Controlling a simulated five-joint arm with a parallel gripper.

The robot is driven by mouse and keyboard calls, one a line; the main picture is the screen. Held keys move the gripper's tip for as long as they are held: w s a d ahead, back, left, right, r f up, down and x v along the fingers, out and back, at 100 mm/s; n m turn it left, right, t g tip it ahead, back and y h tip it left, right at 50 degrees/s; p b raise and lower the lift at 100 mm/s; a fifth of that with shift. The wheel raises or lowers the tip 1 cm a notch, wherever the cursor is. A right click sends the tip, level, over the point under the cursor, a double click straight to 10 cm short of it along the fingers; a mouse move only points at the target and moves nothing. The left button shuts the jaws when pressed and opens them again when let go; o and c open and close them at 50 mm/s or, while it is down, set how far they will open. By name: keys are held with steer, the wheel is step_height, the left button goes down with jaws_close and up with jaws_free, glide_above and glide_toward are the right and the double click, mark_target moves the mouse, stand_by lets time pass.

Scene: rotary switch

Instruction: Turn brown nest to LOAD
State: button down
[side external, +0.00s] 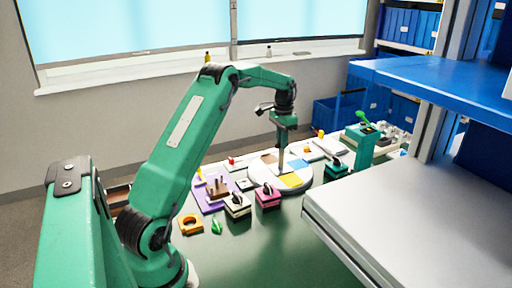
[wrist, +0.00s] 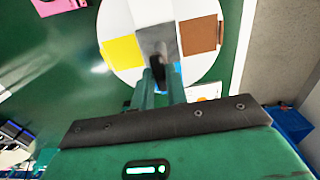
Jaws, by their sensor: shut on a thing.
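The round white turntable (side external: 262,183) lies on the green table and carries coloured square nests. The brown nest (wrist: 199,35) is on its right in the wrist view, the yellow nest (wrist: 123,51) on its left, and a grey patch (wrist: 155,40) between them. A bit of blue nest (wrist: 178,68) shows beside my fingers. My gripper (wrist: 161,78) points down over the turntable and is shut on a small dark piece (wrist: 160,66). My gripper also shows in the side view (side external: 282,172). No LOAD marking is readable, and my fingers hide part of the disc.
A purple board (side external: 211,196) is left, a green post (side external: 359,150) right. A blue shelf (side external: 440,82) and grey bench (side external: 400,210) edge the right side.

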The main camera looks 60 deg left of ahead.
steer(key=shift+n, duration=0.3)
steer(key=n, duration=0.8)
steer(key=shift+r, duration=0.1)
steer(key=n, duration=0.9)
stand_by(0.3)
steer(key=c, duration=1.4)
jaws_free()
